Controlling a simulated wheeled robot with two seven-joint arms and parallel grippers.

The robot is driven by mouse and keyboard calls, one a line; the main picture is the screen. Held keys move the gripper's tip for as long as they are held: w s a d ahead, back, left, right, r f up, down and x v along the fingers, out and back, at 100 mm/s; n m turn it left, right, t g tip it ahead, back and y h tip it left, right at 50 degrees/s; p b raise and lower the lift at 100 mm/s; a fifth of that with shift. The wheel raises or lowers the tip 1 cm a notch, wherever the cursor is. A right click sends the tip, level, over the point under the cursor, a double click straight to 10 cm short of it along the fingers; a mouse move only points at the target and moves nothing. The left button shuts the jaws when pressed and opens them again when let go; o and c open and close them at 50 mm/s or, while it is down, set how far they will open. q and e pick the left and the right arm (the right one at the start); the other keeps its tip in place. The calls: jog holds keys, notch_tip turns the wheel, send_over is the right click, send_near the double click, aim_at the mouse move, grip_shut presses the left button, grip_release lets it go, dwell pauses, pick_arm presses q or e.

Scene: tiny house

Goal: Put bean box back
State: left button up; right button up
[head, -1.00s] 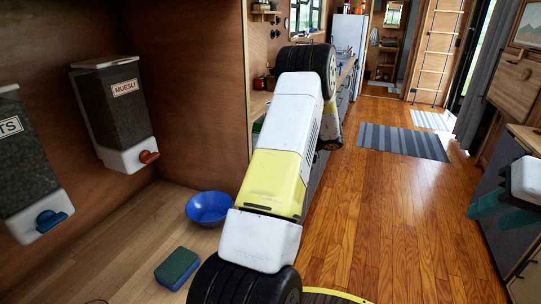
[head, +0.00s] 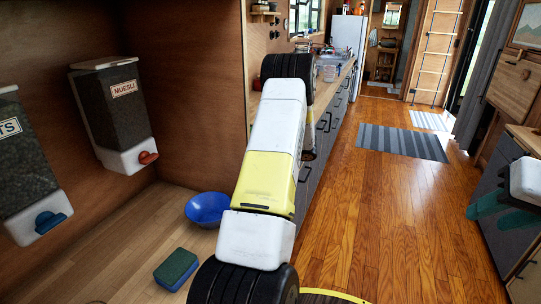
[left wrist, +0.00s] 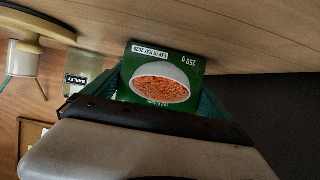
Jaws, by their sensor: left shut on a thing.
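The bean box (left wrist: 165,80) is green, with a printed bowl of red-brown beans, and shows in the left wrist view. Its print is upside down in that view. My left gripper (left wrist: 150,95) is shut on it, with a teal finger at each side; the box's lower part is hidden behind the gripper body. In the head view my left arm reaches away toward the kitchen counter, and its gripper and the box are out of sight. My right gripper (head: 500,212) is at the right edge of the head view, its teal fingers apart and empty.
A kitchen counter (head: 340,75) runs along the left wall. Muesli dispenser (head: 118,108), blue bowl (head: 208,208) and sponge (head: 176,269) are at left. A jar labelled barley (left wrist: 76,80) is beside the box in the wrist view.

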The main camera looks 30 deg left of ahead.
pick_arm(q)
jog(key=shift+f, duration=0.1)
jog(key=o, duration=1.2)
jog(key=shift+c, duration=0.2)
